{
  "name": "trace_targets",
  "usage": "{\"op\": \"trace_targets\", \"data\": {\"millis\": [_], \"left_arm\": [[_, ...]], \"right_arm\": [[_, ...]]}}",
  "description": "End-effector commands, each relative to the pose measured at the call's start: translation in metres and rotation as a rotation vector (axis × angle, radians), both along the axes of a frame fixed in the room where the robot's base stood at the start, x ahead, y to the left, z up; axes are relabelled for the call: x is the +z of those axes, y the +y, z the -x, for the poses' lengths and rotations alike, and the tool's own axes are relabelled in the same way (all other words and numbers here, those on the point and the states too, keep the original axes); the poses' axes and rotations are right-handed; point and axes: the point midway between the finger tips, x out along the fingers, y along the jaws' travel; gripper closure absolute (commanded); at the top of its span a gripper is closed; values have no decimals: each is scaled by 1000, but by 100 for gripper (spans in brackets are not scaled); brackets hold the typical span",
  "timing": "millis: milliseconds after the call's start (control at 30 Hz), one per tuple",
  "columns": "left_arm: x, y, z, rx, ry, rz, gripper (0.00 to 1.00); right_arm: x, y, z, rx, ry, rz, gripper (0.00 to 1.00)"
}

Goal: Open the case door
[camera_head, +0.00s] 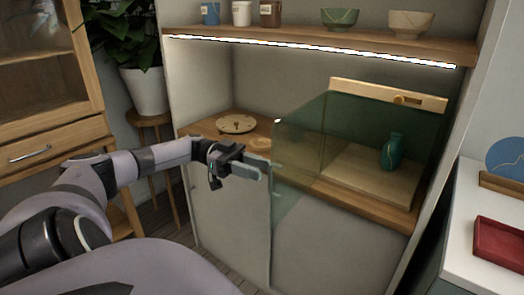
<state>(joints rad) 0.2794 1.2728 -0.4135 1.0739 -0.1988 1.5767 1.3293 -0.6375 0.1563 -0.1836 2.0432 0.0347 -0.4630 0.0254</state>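The glass case stands on the wooden counter at the right, with a pale wooden top rail (365,93) and a small knob (400,99). A teal vase (391,152) is upright inside on a pale base board (350,172). A green-tinted glass panel, which looks like the case door (293,160), stands out from the case's left side towards me, past the counter's front edge. My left gripper (250,169) is just left of the panel's near edge; I cannot tell whether they touch or how far its fingers are apart. My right gripper is not in view.
A round plate (236,124) lies on the counter (196,133) left of the case. Cups and bowls stand on the lit shelf (330,47) above. A plant on a stool and a wooden cabinet (50,135) are left. A white table with a red tray (499,243) is right.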

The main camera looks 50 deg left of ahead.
Motion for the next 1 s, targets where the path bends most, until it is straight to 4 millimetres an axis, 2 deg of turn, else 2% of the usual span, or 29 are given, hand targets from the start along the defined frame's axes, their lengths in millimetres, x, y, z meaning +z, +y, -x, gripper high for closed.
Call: {"op": "trace_targets", "data": {"millis": [200,400,1000], "left_arm": [[0,30,10,4,-4,0,64],[1,44,15,3,-4,1,64],[1,47,17,2,-3,1,64]], "right_arm": [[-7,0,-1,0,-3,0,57],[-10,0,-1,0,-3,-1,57],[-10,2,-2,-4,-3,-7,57]]}}
